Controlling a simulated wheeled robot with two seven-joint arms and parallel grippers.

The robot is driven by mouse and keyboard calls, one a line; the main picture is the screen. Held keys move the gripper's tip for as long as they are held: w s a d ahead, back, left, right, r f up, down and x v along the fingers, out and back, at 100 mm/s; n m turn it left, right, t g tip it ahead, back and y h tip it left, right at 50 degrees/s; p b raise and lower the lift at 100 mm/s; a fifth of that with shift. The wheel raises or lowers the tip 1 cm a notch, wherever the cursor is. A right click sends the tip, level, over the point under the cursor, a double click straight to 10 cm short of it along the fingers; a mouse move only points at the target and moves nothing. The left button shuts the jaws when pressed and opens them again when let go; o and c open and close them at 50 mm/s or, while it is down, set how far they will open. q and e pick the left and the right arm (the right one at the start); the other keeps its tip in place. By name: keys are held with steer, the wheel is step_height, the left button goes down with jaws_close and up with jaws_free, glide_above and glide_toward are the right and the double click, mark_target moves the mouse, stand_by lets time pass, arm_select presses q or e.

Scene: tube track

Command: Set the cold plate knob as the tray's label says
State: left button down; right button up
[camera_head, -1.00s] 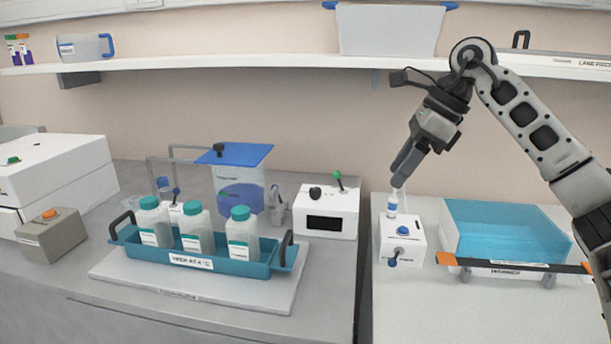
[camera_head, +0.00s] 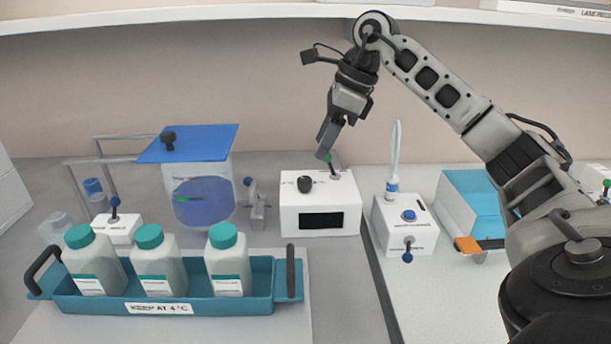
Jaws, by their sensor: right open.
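The teal tray (camera_head: 205,306) holds three white bottles with teal caps (camera_head: 155,262). Its front label (camera_head: 159,309) reads "KEEP AT 4 °C". The tray stands on a pale flat plate (camera_head: 295,325). Behind it to the right is a white control box (camera_head: 345,215) with a dark blank display (camera_head: 321,220). My left gripper is out of view.
A clear blue-lidded vessel (camera_head: 205,190) stands left. A light blue bin (camera_head: 470,205) is partly behind my right arm.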

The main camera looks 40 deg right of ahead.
mark_target(305, 179)
steer(key=x, duration=0.8)
steer(key=shift+w+a+f, duration=0.1)
steer(key=shift+w+f, duration=0.05)
steer(key=shift+f, duration=0.1)
steer(key=c, duration=1)
